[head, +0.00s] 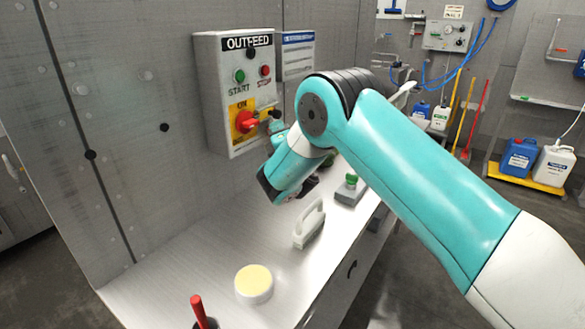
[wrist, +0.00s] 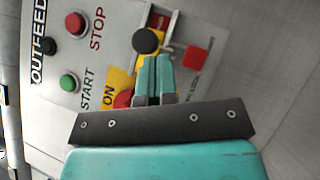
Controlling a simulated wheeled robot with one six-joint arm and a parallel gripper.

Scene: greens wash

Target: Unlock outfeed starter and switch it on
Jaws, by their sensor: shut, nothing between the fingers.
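The OUTFEED starter box (head: 212,65) is mounted on the grey wall panel, with a green START button (head: 239,76) and red STOP button (head: 265,71). Below them, a red rotary switch (head: 245,122) sits on a yellow plate marked ON. In the wrist view, the switch (wrist: 123,98) is partly hidden by my gripper (wrist: 155,65). My gripper is shut and empty, its fingertips close to a round black knob (wrist: 146,40) beside the yellow plate. I cannot tell if they touch. A red square piece (wrist: 195,60) lies right of the fingers. The lock's state is unclear.
On the steel bench below stand a round cream-topped tub (head: 254,284), a white-handled tool (head: 309,224), a grey block with a green knob (head: 350,188) and a red-handled item (head: 198,310). A notice (head: 298,55) hangs right of the box.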

